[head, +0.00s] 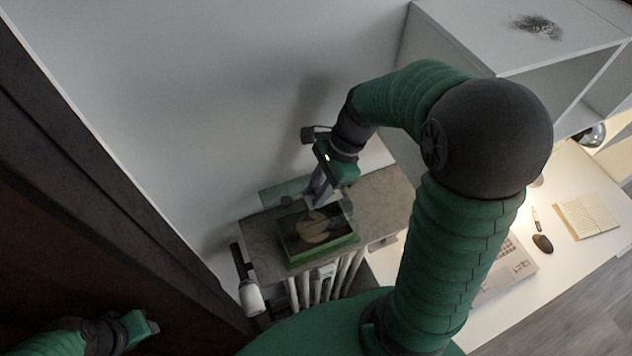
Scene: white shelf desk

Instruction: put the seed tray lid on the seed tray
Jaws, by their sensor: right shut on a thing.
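The green seed tray (322,252) sits on a grey stone-look ledge in the middle of the head view, with dark soil and a pale patch inside. A see-through greenish seed tray lid (283,192) shows behind and partly over the tray's far side. It looks tilted; whether it touches the tray I cannot tell. My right gripper (320,193) points down at the lid and is shut on it; the fingertips are partly hidden. My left gripper (146,326) is low at the left, far from the tray, and its jaws cannot be made out.
The grey ledge (385,200) is bare right of the tray, above a white radiator (325,285) with a valve (250,297). A wall rises behind. On the right are a white desk with a laptop (512,270), mouse (542,243) and notebook (588,215), and a white shelf (470,30).

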